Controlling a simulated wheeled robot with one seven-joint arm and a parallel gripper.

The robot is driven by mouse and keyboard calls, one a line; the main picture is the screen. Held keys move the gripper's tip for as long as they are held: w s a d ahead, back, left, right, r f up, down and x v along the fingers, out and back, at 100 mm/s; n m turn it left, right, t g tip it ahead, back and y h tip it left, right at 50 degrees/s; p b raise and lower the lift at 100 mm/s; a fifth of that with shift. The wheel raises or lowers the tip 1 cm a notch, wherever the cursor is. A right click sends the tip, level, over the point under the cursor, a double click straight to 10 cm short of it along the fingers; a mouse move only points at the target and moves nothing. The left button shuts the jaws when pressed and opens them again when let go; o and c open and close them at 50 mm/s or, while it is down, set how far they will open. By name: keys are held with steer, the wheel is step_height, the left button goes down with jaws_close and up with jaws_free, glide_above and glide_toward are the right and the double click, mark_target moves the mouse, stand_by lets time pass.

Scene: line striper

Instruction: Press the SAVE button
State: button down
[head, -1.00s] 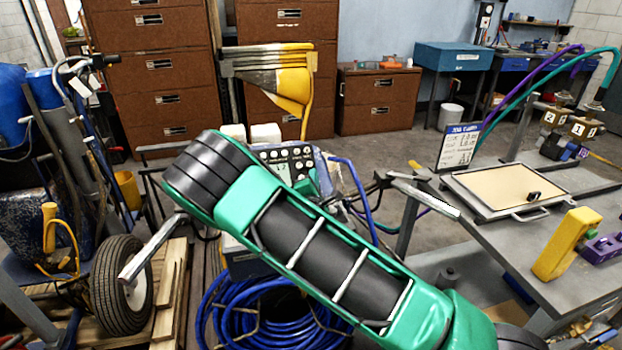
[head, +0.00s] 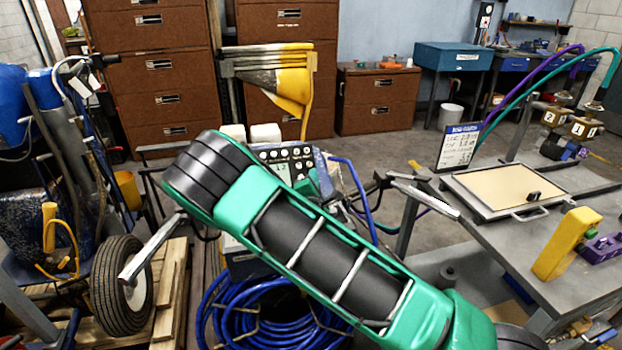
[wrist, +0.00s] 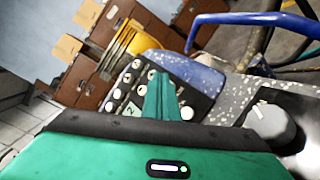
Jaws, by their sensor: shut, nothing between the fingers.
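Contact cannot be told. No SAVE label is legible, so I cannot tell which button it is.
Coiled blue hose (head: 215,310) lies below. A grey workbench (head: 510,240) stands at right, a wheeled cart's tyre (head: 122,300) at left.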

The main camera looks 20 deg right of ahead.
steer(key=shift+w+f, duration=0.1)
stand_by(0.3)
steer(key=shift+w+f, duration=0.15)
steer(key=shift+w+f, duration=0.3)
steer(key=shift+f, duration=0.05)
stand_by(1.2)
steer(key=shift+s+r, duration=0.6)
steer(key=shift+s+r, duration=1.8)
